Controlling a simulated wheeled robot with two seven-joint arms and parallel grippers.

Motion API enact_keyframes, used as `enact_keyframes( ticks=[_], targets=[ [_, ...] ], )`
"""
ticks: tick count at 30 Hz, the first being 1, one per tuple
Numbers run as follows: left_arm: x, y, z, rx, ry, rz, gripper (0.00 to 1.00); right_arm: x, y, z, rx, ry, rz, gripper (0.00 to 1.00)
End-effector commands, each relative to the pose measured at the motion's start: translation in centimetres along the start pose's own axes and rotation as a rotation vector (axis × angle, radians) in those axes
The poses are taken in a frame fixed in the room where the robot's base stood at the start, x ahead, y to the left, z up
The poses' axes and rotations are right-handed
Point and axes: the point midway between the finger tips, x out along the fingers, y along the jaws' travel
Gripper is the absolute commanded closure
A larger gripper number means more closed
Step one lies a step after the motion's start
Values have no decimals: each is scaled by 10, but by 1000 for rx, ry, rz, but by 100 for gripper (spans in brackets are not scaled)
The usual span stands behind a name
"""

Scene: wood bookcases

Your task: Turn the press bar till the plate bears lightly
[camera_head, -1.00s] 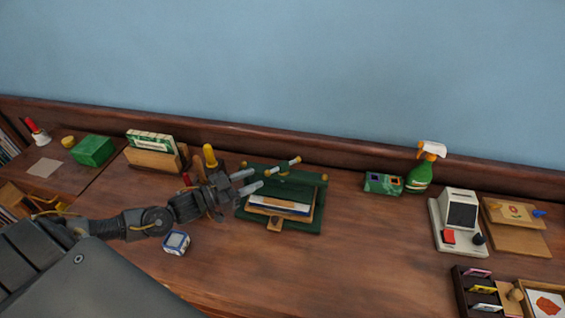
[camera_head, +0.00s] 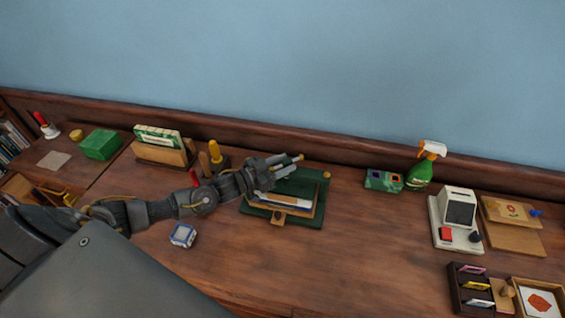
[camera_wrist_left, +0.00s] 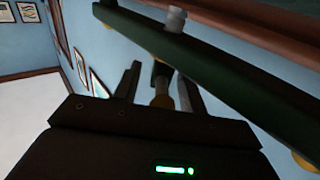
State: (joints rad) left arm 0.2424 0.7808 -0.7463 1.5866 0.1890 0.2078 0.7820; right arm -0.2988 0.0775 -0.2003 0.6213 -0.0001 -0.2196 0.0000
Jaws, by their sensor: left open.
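The green press (camera_head: 318,205) stands on the desk, with papers and a board lying in it under its top beam. Its press bar shows only as a pale, brass-tipped end (camera_head: 299,157) just past my left gripper (camera_head: 284,164). My left gripper is open above the press's top beam. In the left wrist view the fingers stand either side of a rod with a brass-coloured part (camera_wrist_left: 160,88), apparently the bar. The green beam (camera_wrist_left: 225,72) runs diagonally close by, with a grey screw end (camera_wrist_left: 176,19) above it. The plate is mostly hidden. My right gripper is out of view.
A yellow-handled tool (camera_head: 215,152) and a card holder (camera_head: 160,146) stand left of the press. A green box (camera_head: 382,181) and spray bottle (camera_head: 419,172) stand right.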

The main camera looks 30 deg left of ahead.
Motion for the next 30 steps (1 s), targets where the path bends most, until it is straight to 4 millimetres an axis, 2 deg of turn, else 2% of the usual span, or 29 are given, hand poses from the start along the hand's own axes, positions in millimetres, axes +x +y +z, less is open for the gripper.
enact_keyframes(
  ticks=[5, 6, 15, 20, 27, 30],
  targets=[
    [0, 0, 0, 0, 0, 0, 58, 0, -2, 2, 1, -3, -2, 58],
    [0, 0, 0, 0, 0, 0, 61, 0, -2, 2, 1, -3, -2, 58],
    [0, 0, 0, 0, 0, 0, 100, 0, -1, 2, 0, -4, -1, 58],
    [0, -2, 2, 3, 1, 22, 100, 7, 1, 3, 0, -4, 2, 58],
    [2, -6, 6, 6, 5, 227, 100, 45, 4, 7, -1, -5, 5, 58],
    [2, -7, 4, 5, 4, 290, 100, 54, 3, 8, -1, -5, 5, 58]
  ],
)
